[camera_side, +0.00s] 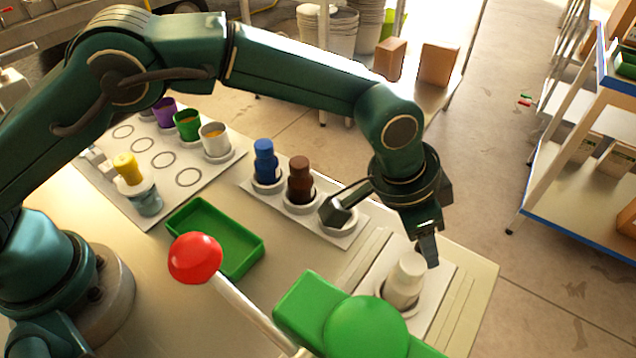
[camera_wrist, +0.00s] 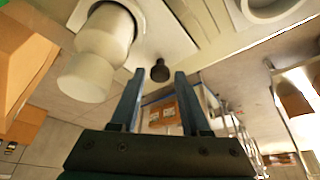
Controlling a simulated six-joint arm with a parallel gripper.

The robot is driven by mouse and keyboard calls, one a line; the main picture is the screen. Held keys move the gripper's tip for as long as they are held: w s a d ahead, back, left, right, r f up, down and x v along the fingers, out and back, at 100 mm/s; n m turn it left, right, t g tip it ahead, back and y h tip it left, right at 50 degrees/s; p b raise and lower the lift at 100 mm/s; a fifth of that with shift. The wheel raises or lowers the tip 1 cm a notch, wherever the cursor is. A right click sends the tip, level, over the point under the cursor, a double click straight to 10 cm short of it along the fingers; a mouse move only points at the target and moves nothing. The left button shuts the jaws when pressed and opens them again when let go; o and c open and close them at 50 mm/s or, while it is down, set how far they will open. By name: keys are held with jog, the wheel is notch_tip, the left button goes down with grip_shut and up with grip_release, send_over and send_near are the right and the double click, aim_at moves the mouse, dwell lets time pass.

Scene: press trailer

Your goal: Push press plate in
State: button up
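The pale press plate (camera_side: 437,292) lies at the right end of the table, partly hidden by the green press. A white bottle (camera_side: 404,280) stands on it in a round seat; it also shows in the wrist view (camera_wrist: 95,50). A dark knob (camera_wrist: 160,70) is at the plate's edge in the wrist view. My gripper (camera_side: 430,252) points down just behind the bottle in the side view. In the wrist view the two fingers (camera_wrist: 160,74) are apart, with the knob seen between them; I cannot tell whether they touch it. The knob is not visible in the side view.
The green press (camera_side: 365,328) with its red handle ball (camera_side: 195,257) is in front. A white holder (camera_side: 328,232) carries a blue bottle (camera_side: 264,162) and a brown bottle (camera_side: 300,180). A green tray (camera_side: 247,262) and a board with cups (camera_side: 150,205) are at left.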

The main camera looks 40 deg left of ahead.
grip_shut()
dwell(1.2)
